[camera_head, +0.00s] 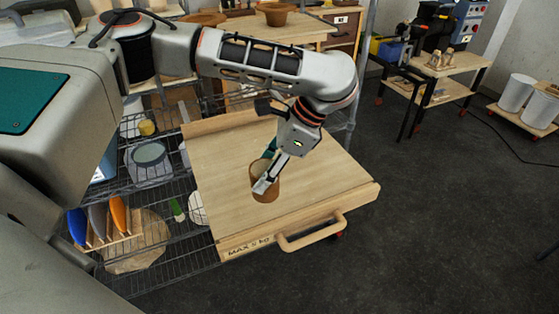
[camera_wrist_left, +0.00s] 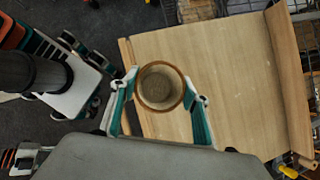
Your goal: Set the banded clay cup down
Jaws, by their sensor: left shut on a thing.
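The clay cup (camera_head: 266,190) is brown, upright and open at the top. My left gripper (camera_head: 268,178) reaches down from above and is shut on it. In the left wrist view, the cup (camera_wrist_left: 160,87) shows its round rim and empty inside between the two fingertips of the left gripper (camera_wrist_left: 160,92). The cup is over the pale wooden pull-out board (camera_head: 325,185), near its middle in the head view. I cannot tell whether its base touches the wood. Bands on the cup are not clear.
The board has a raised back edge and a front handle (camera_head: 312,233); its surface around the cup is clear. A wire rack at left holds plates (camera_head: 118,214) and a glass-lidded container (camera_head: 149,158). Benches stand behind. Dark floor lies to the right.

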